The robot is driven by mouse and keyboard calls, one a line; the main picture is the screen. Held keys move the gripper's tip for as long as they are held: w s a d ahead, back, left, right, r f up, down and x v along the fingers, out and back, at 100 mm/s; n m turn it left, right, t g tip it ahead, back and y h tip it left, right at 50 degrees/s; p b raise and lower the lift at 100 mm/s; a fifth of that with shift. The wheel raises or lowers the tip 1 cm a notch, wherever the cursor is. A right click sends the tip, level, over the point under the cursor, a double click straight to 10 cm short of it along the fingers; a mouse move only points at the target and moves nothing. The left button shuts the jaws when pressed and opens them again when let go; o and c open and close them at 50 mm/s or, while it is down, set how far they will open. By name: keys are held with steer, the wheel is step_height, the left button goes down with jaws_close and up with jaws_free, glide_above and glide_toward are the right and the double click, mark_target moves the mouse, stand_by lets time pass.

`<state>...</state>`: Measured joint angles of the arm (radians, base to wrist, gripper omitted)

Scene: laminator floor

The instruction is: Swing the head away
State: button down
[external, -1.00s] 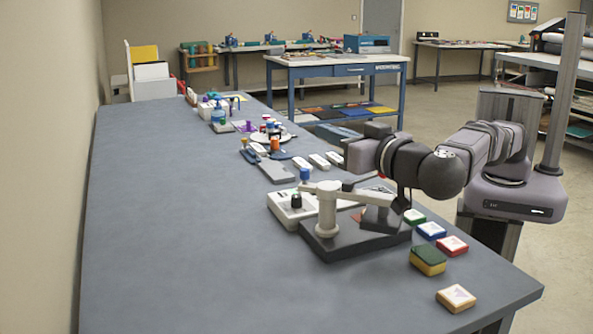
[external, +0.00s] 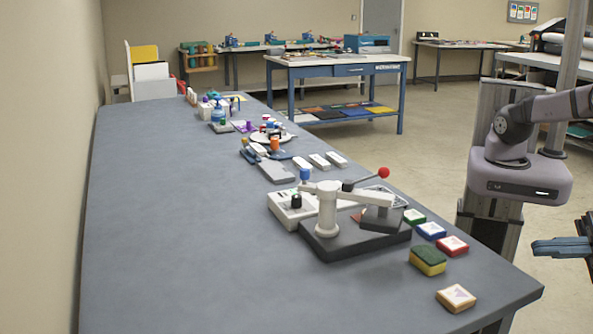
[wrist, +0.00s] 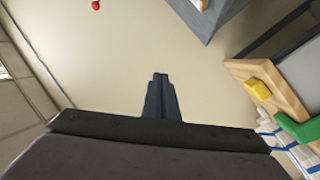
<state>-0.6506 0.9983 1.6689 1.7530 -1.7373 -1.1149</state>
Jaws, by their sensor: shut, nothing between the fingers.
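The press stands on the near right part of the grey table in the external view. Its white swing arm (external: 362,195) runs right from a white post (external: 327,212) to a dark head block (external: 381,219), which sits over the right part of the dark base (external: 325,243). A lever with a red ball (external: 384,173) rises above the arm; a red ball also shows at the top of the wrist view (wrist: 96,5). My gripper (external: 540,247) is off the table at the right picture edge, clear of the press. In the wrist view its fingers (wrist: 161,85) are together and empty.
A white device (external: 285,207) stands close behind the press. Green, blue and red pads (external: 431,230), a green-yellow sponge (external: 428,260) and an orange-edged pad (external: 456,298) lie to its right. The table's left side (external: 180,220) is clear.

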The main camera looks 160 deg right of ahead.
steer(key=s+d+f+m, duration=0.1)
steer(key=s+d+m, duration=0.2)
steer(key=s, duration=0.3)
steer(key=s+d+f+m+g, duration=0.1)
steer(key=s+d+m, duration=0.1)
steer(key=s+d, duration=0.4)
steer(key=s+d+f+m, duration=0.2)
steer(key=s+d+m, duration=0.1)
steer(key=s, duration=0.4)
steer(key=shift+d+m+h, duration=0.3)
steer(key=shift+d, duration=0.35)
steer(key=s+m, duration=0.1)
steer(key=m, duration=0.3)
steer(key=s+d+m+g, duration=0.1)
steer(key=s+m, duration=0.1)
steer(key=m, duration=0.2)
steer(key=s+d+f+m+g, duration=0.1)
steer(key=m, duration=0.4)
steer(key=shift+s+d, duration=0.2)
steer(key=shift+d, duration=0.05)
steer(key=m, duration=0.3)
steer(key=shift+s+f+m+g, duration=0.1)
steer(key=shift+f+m+g, duration=0.05)
steer(key=shift+m+g, duration=0.15)
steer(key=shift+m, duration=1.2)
steer(key=shift+d, duration=0.1)
